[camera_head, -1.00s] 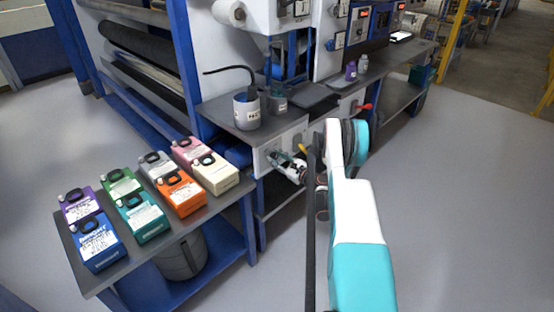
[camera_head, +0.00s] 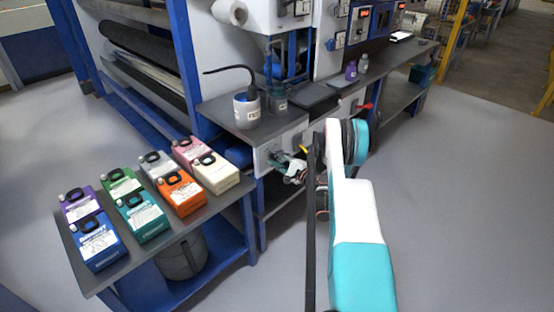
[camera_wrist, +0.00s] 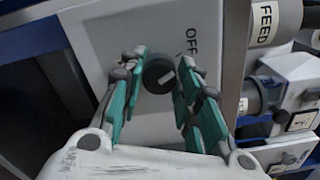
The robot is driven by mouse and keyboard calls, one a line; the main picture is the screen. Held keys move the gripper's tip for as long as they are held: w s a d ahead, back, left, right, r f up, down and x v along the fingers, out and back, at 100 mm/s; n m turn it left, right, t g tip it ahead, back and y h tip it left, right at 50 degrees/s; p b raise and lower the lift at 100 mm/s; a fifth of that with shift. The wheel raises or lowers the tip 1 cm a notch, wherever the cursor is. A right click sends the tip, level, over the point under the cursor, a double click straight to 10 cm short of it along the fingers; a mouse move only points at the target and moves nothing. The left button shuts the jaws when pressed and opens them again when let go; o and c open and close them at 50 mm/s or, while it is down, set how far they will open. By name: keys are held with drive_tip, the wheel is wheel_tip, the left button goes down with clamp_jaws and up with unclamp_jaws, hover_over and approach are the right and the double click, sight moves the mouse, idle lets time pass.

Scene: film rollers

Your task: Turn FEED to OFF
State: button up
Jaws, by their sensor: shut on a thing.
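A dark round knob (camera_wrist: 159,76) with a short white mark sits on a light grey panel (camera_wrist: 120,45). The word OFF is printed on the panel beside the knob, sideways in the wrist view; the mark slants up and right. My gripper (camera_wrist: 164,72) has its teal fingers closed on both sides of the knob. In the head view my gripper (camera_head: 284,163) is at the front panel below the bench top, and the knob is hidden there.
A yellow handle (camera_head: 304,149) is close to the right of my gripper, and a red handle (camera_head: 364,106) is farther right. A low table (camera_head: 108,282) at the left carries several coloured cartons. The floor at the right is clear.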

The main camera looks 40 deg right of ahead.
drive_tip(key=shift+n, duration=0.3)
drive_tip(key=shift+f, duration=0.1)
drive_tip(key=o, duration=1.1)
drive_tip(key=shift+c, duration=0.2)
